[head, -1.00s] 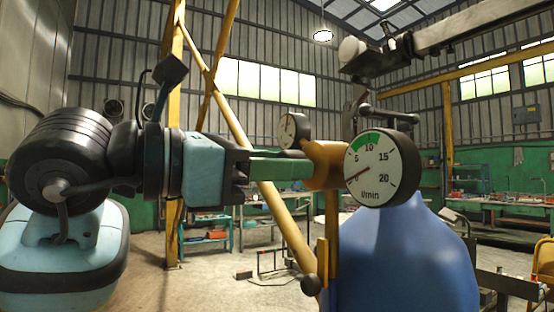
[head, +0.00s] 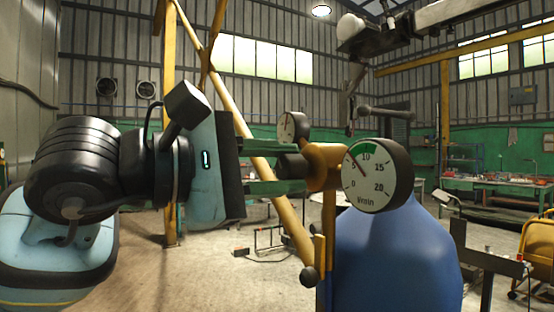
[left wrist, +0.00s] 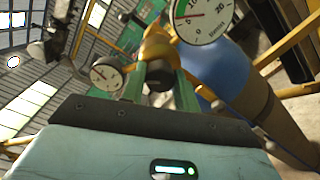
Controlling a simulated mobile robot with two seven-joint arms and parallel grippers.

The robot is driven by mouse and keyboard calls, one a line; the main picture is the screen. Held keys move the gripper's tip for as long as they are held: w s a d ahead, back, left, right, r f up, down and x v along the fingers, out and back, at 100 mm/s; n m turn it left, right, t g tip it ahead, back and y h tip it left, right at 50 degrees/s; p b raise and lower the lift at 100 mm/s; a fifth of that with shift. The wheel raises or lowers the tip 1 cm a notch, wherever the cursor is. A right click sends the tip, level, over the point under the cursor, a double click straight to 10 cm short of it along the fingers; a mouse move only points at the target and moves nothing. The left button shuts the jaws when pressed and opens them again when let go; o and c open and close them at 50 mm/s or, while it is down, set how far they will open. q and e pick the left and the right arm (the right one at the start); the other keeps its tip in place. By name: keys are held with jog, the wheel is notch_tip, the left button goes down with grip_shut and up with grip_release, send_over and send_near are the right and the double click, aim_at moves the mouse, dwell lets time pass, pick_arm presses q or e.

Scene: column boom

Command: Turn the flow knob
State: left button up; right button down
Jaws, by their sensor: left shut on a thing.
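The flow knob (head: 291,166) is dark and round, on the left end of the brass regulator body (head: 325,166). My left gripper (head: 297,166) has its two green fingers shut on it, one above and one below. In the left wrist view the knob (left wrist: 160,77) sits between the fingers. The round flow gauge (head: 378,176) faces me, marked in l/min; its red needle points up and left, between 5 and 10, near the green band. A second, smaller gauge (head: 292,127) stands behind the knob. My right gripper is not in view.
The regulator sits above a blue cylinder (head: 400,260). A yellow slanted brace (head: 265,170) and a yellow post stand close behind my left gripper. A boom (head: 440,20) hangs at upper right. A metal rod with a round end (head: 385,113) lies behind the gauge.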

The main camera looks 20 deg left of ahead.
pick_arm(q)
jog(key=shift+m, duration=1.9)
jog(key=o, duration=1)
jog(key=shift+c, duration=0.2)
jog(key=v, duration=0.8)
jog(key=shift+b, duration=0.3)
jog(key=shift+d, duration=0.15)
